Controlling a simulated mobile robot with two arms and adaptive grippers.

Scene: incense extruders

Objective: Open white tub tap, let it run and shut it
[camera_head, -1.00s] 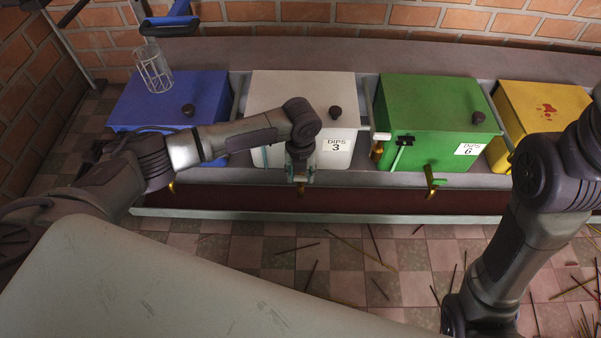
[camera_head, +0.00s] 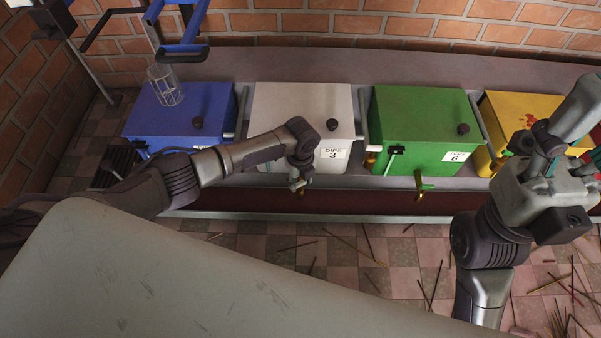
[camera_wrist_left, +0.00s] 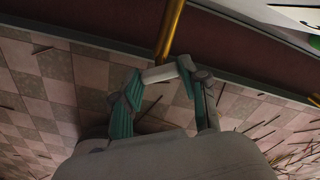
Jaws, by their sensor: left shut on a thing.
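The white tub (camera_head: 290,110), labelled "DIPS 3", stands between the blue and green tubs. My left gripper (camera_head: 298,186) is at its lower front, over the tap. In the left wrist view its teal fingers (camera_wrist_left: 160,85) are shut on a short pale bar, which looks like the tap handle (camera_wrist_left: 158,74). The brass tap pipe (camera_wrist_left: 171,30) runs up from there. The spout is mostly hidden, and I see no stream of liquid.
A blue tub (camera_head: 190,110) with a clear ribbed cylinder (camera_head: 164,85) on it stands left. A green tub (camera_head: 415,120) with its own brass tap (camera_head: 420,185) and a yellow tub (camera_head: 515,110) stand right. Thin sticks (camera_head: 350,248) litter the tiled floor.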

